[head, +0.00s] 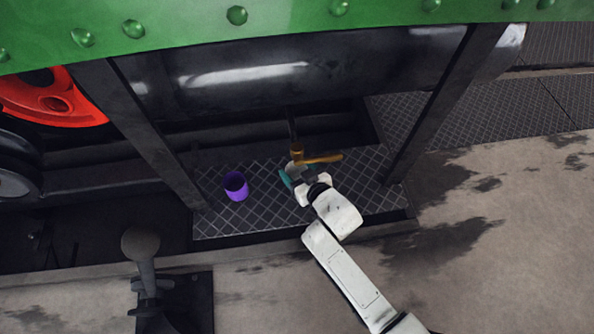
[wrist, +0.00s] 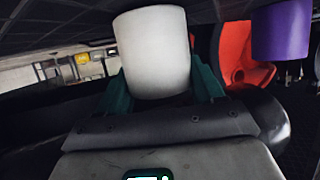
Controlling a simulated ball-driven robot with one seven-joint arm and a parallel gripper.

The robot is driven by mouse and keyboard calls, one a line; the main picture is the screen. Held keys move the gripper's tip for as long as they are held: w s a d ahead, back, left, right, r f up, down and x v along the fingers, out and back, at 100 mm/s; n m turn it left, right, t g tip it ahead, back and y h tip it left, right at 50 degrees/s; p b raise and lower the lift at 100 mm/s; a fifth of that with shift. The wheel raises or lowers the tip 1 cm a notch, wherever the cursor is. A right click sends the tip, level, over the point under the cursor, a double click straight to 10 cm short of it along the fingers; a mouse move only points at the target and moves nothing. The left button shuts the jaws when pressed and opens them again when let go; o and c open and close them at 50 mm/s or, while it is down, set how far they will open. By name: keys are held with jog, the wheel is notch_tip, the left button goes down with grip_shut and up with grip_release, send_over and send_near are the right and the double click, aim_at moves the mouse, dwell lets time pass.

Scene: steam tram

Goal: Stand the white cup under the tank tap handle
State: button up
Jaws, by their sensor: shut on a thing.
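The white cup (wrist: 153,52) is between the teal fingers of my gripper (wrist: 160,88) in the wrist view, and the gripper is shut on it. In the head view my gripper (head: 291,176) is low over the tread plate, just below the tap. The cup is mostly hidden there by the gripper and the tap. The tank tap handle (head: 320,159) is a yellow-orange bar pointing right from a brass tap body (head: 296,152). The pipe above it leads up toward the dark tank (head: 240,80). I cannot tell whether the cup touches the plate.
A purple cup (head: 236,187) stands on the tread plate (head: 260,220) left of my gripper; it also shows in the wrist view (wrist: 281,30). Dark slanted struts (head: 145,135) (head: 440,105) flank the space. A red wheel (head: 52,102) is at left. Bare plate lies right of the gripper.

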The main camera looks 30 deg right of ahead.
jog(key=shift+f, duration=0.1)
jog(key=o, duration=1.2)
jog(key=shift+c, duration=0.2)
jog(key=shift+r, duration=0.2)
jog(key=p+v, duration=0.6)
jog(key=v, duration=0.6)
jog(key=shift+f, duration=0.1)
jog(key=s+d+r+g, duration=0.3)
jog(key=s+g, duration=0.3)
jog(key=s, duration=0.3)
jog(key=s+d+r+m+g+h, duration=0.1)
jog(key=s+d+r+g, duration=0.3)
jog(key=s, duration=0.5)
jog(key=shift+s+r+g, duration=0.2)
jog(key=shift+s+g, duration=0.15)
jog(key=shift+g, duration=0.85)
